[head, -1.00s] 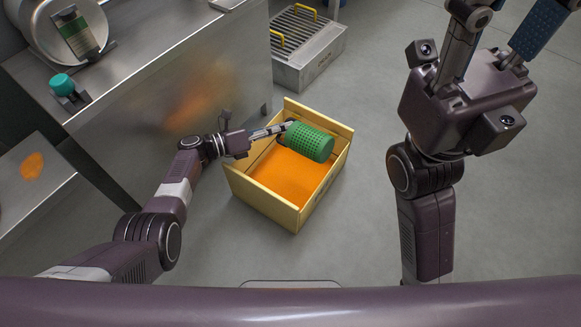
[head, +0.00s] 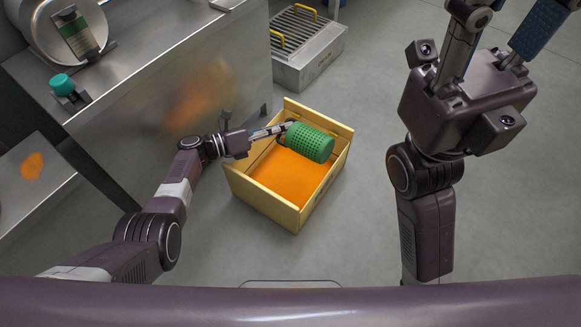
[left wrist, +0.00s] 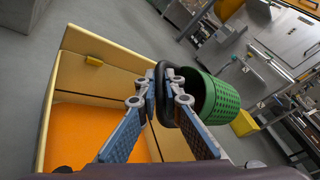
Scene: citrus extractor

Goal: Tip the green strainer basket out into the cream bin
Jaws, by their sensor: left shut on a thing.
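The green strainer basket (head: 310,143) is a perforated cylinder lying on its side over the cream bin (head: 262,191). My left gripper (head: 284,126) is shut on the basket's dark ring handle. In the left wrist view the gripper (left wrist: 163,98) has its fingers on that black ring, with the basket (left wrist: 217,98) just to the right. The basket's opening faces partly toward that camera, and its inside looks dark. The cream bin (left wrist: 95,45) holds a flat orange layer. My right gripper (head: 487,60) is only partly in view at the upper right, away from the bin.
A steel counter (head: 165,100) stands left of the bin, with a teal-capped item (head: 63,84) on it. A grey grated box with yellow handles (head: 308,50) sits behind the bin. An orange patch (head: 32,165) marks a lower steel surface. The floor right of the bin is clear.

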